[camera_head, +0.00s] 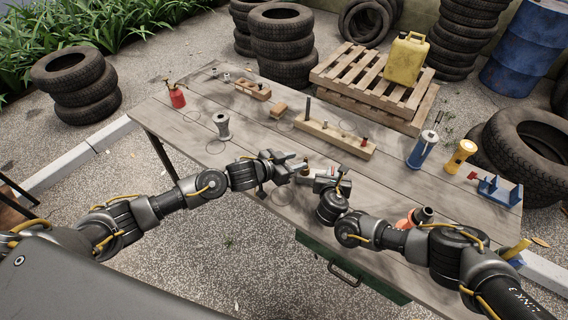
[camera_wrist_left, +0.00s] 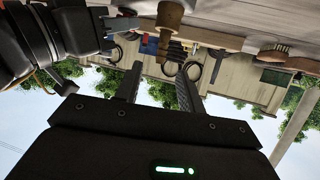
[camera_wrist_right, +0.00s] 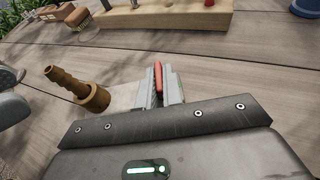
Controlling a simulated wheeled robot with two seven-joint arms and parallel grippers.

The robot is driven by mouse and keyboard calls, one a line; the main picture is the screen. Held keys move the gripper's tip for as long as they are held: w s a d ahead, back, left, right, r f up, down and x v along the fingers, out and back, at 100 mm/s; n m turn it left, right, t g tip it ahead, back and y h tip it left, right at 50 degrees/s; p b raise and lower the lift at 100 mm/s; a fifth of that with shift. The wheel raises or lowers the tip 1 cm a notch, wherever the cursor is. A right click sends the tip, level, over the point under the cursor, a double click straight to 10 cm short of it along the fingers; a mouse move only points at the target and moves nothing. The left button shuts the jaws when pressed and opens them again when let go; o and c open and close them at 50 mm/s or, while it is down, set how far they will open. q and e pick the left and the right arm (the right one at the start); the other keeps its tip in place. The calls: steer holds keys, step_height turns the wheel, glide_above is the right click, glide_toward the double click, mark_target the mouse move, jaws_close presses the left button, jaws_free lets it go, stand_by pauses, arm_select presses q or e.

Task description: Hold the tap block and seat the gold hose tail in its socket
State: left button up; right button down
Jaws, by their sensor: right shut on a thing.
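My right gripper (camera_wrist_right: 158,72) is shut on a narrow red part (camera_wrist_right: 159,82), low over the table; its jaws hide most of it, so I cannot tell whether it belongs to the tap block. The brass-gold hose tail (camera_wrist_right: 78,88), ribbed with a wider collar, is left of those jaws, apart from them and tilted in the right wrist view. The left wrist view, upside down, shows a ribbed brown piece (camera_wrist_left: 164,42), likely the hose tail, beyond my left gripper (camera_wrist_left: 160,72), whose fingers are apart with nothing between them. In the head view both grippers face each other near the table's front edge.
A wooden block (camera_head: 335,138) with pegs lies behind the grippers. A grey spool (camera_head: 222,126) and red oil can (camera_head: 177,97) stand left. A blue flask (camera_head: 422,150), yellow torch (camera_head: 459,157) and blue bracket (camera_head: 498,191) are right.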

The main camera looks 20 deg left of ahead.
arm_select(q)
steer(key=v, duration=0.5)
stand_by(0.4)
arm_select(e)
steer(key=c, duration=1.5)
jaws_free()
steer(key=shift+v, duration=6.05)
